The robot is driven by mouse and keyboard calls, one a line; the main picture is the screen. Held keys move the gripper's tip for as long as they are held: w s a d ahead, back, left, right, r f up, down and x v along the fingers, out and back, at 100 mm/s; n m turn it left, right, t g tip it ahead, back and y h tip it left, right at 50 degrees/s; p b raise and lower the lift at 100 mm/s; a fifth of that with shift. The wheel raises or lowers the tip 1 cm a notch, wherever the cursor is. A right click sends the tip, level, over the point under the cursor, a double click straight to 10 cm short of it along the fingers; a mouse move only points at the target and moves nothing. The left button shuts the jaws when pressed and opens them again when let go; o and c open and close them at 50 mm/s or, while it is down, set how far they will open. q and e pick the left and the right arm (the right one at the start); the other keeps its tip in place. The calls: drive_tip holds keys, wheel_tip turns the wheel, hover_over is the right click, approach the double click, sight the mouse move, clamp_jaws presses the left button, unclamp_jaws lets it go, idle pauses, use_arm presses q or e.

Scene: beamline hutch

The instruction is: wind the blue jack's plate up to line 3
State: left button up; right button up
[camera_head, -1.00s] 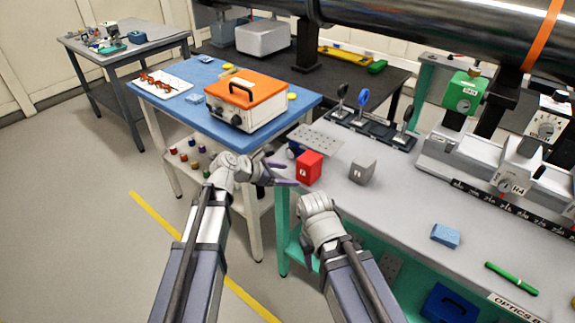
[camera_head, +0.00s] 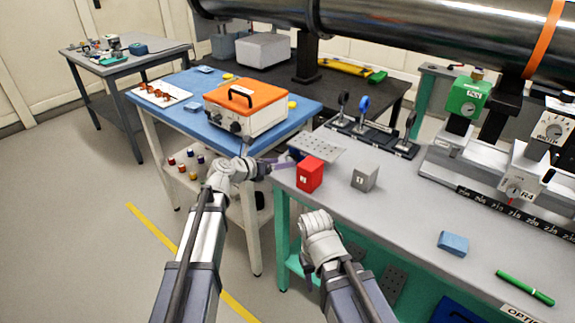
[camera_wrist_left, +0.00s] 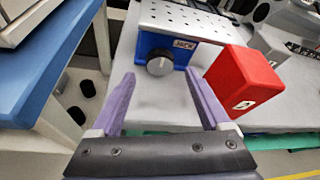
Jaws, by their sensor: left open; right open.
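The blue jack shows in the left wrist view (camera_wrist_left: 185,48), with a JACK label and a dark round knob (camera_wrist_left: 159,66) on its near face. Its grey perforated plate (camera_head: 317,144) lies level on top. Numbered lines on the jack cannot be made out, so the plate's height is unclear. My left gripper (camera_wrist_left: 162,88) is open and empty, its purple fingers pointing at the jack, the knob between and beyond their tips. In the head view my left gripper (camera_head: 289,160) is at the bench's left edge.
A red block (camera_head: 310,175) stands just right of the jack, close to my left gripper's right finger. A grey block (camera_head: 365,178) is farther right. The blue table (camera_head: 165,108) is on the left.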

sight(288, 170)
use_arm(q)
drive_tip(key=b+x, duration=0.1)
drive_tip(key=x, duration=0.3)
drive_tip(key=shift+s, duration=0.1)
clamp_jaws()
idle(0.5)
